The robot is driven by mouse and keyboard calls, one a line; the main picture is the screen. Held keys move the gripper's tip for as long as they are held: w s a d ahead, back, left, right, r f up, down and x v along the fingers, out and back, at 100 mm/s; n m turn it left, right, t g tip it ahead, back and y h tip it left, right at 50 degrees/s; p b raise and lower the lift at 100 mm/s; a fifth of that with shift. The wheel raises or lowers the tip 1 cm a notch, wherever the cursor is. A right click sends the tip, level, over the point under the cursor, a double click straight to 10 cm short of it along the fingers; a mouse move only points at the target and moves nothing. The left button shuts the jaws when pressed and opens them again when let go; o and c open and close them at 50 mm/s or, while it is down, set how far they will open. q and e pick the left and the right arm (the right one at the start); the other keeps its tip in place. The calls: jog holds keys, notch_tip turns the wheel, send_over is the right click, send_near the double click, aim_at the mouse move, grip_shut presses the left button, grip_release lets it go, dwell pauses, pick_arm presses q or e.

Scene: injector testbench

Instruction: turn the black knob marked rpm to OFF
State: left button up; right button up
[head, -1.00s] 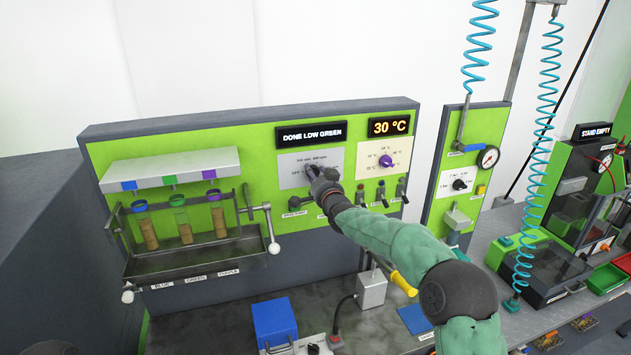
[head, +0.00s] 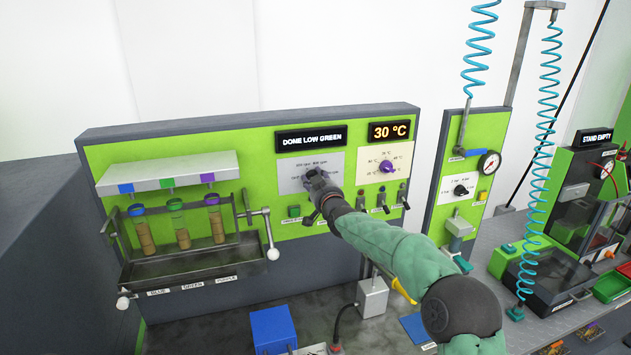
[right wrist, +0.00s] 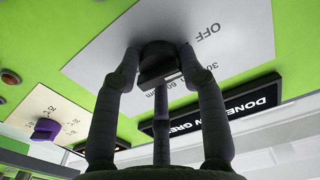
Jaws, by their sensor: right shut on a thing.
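The black rpm knob (right wrist: 158,60) sits on a white dial plate (right wrist: 110,60) printed with OFF and several numbers. My right gripper (head: 314,178) reaches the plate in the head view and hides most of the knob there. In the right wrist view, its fingers are shut around the knob, from both sides and from below in the picture. A white mark shows on the knob's bar, on the side towards the numbers rather than OFF. I cannot tell its exact setting. My left gripper is not in view.
The display (head: 311,138) above the plate reads DONE LOW GREEN. A purple knob (head: 386,167) and 30 °C display (head: 391,131) are to the right. Small toggle switches (head: 382,199) sit below. A rack holds three tubes (head: 181,226) at left. A blue block (head: 273,329) stands in front.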

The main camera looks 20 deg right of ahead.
jog(key=shift+d+r+n, duration=0.15)
jog(key=shift+r+n, duration=0.15)
jog(key=shift+r, duration=0.4)
jog(key=o, duration=0.9)
jog(key=shift+o, duration=1.2)
jog(key=shift+f, duration=0.1)
jog(key=shift+a+f, duration=0.2)
jog(key=shift+f, duration=0.1)
jog(key=s, duration=1.2)
jog(key=shift+d, duration=0.2)
